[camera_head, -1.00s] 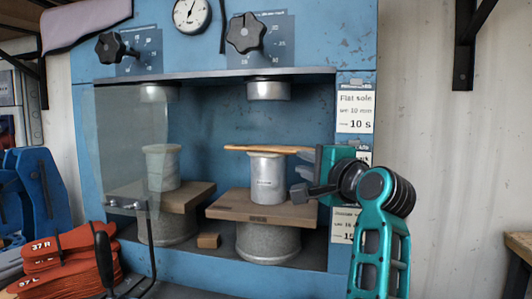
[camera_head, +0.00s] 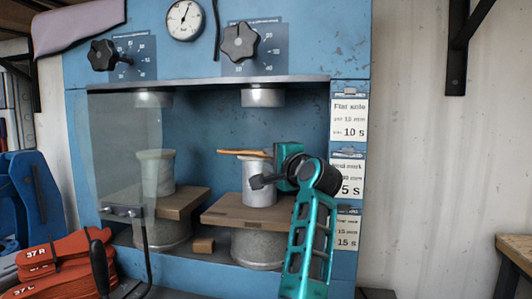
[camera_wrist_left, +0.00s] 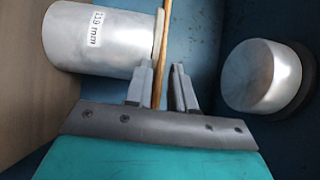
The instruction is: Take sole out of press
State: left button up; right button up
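The sole (camera_head: 238,153) is a thin tan piece lying flat on a grey metal cylinder (camera_head: 258,182) inside the blue press (camera_head: 350,60). My left gripper (camera_head: 273,155) is inside the press opening, at the sole's right end. In the left wrist view the sole shows edge-on (camera_wrist_left: 166,30), running between the two grey fingers of my gripper (camera_wrist_left: 161,85). The fingers are apart, with a gap beside the sole. My right gripper is not in view.
A clear guard (camera_head: 120,130) covers the press's left station, which has another cylinder (camera_head: 156,172). The right station's wooden board (camera_head: 232,212) and upper ram (camera_head: 262,97) bound the space around my gripper. Orange soles (camera_head: 55,262) are stacked at lower left.

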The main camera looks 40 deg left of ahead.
pick_arm(q)
jog(key=shift+w+a, duration=0.15)
jog(key=shift+a, duration=0.15)
jog(key=shift+c, duration=0.3)
grip_shut()
jog(key=shift+d+r, duration=0.1)
